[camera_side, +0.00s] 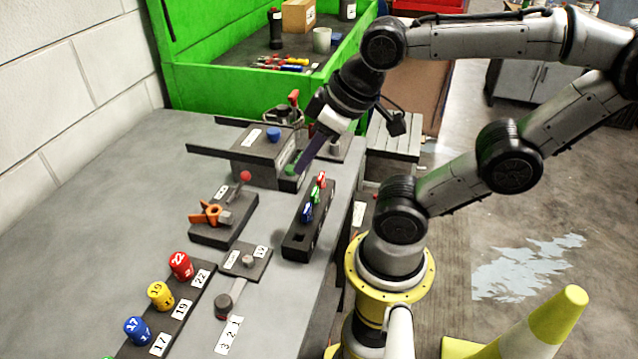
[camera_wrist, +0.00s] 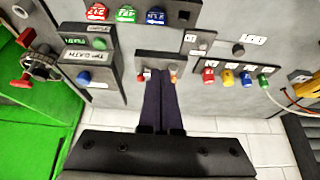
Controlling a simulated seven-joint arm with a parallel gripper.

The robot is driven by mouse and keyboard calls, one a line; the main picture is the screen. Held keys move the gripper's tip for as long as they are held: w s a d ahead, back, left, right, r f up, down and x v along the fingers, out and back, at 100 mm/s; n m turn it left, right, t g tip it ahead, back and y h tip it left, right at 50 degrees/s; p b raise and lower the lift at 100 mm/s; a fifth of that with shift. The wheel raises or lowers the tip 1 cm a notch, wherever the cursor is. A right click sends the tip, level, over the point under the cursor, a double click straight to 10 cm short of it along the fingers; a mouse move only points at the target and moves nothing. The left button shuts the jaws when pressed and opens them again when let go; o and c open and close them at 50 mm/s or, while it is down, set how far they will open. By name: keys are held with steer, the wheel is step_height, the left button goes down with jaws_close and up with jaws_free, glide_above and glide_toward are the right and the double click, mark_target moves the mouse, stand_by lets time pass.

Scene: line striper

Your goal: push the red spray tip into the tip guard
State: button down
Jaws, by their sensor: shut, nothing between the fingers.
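The red spray tip (camera_side: 321,181) stands in the dark rack (camera_side: 291,252) beside the green and blue tips; the red one also shows at the top of the wrist view (camera_wrist: 97,12). The orange tip guard (camera_side: 208,213) sits on a dark plate left of the rack; in the wrist view a bit of it (camera_wrist: 173,69) shows by the fingertips. My gripper (camera_side: 296,169) is shut and empty, its purple fingers pointing down above the bench; in the wrist view the fingers (camera_wrist: 161,72) lie side by side. I cannot tell its exact height.
A tip bath block (camera_side: 266,147) with a blue knob stands behind the rack. A red ball knob (camera_side: 245,175) rises beside the guard. Numbered red, yellow and blue cups (camera_side: 181,265) stand at the front left. The bench left of the guard is clear.

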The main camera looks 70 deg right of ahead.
steer(key=c, duration=1.2)
jaws_free()
steer(key=shift+c, duration=0.2)
steer(key=shift+o, duration=1.4)
steer(key=shift+s+m, duration=0.15)
steer(key=shift+m, duration=0.45)
steer(key=shift+o, duration=0.3)
steer(key=shift+r+m, duration=0.1)
steer(key=shift+m, duration=0.5)
steer(key=m+g, duration=0.6)
steer(key=m, duration=1)
glide_toward(321, 175)
steer(key=shift+s+f, duration=0.15)
steer(key=shift+f, duration=4.35)
